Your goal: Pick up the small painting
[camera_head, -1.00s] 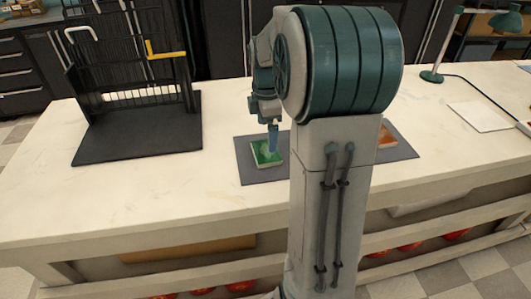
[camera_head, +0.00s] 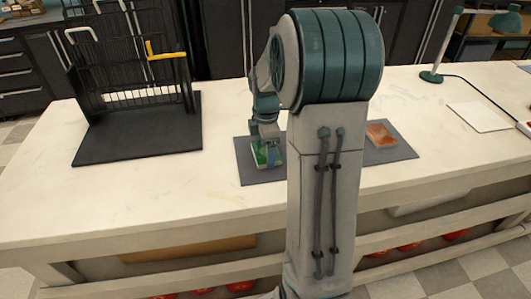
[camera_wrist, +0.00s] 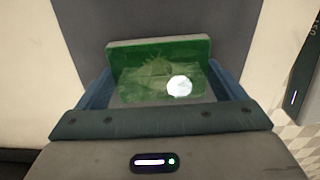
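The small painting is a thin green block (camera_head: 260,156) on the left part of a dark grey mat (camera_head: 250,176) on the counter. My gripper (camera_head: 269,158) is down over it and hides part of it. In the wrist view the green painting (camera_wrist: 155,50) lies between the two blue fingers of my gripper (camera_wrist: 160,80), one at each side edge. The fingers are spread about as wide as the painting, with little or no visible gap. A bright white spot shows on its shaded lower face. No lift off the mat can be seen.
An orange-red painting (camera_head: 380,135) lies on the mat's right part. A black rack (camera_head: 130,70) with a yellow handle stands on a dark base at the left. A green lamp (camera_head: 432,77) and white sheet (camera_head: 479,117) are at the right. The front left counter is clear.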

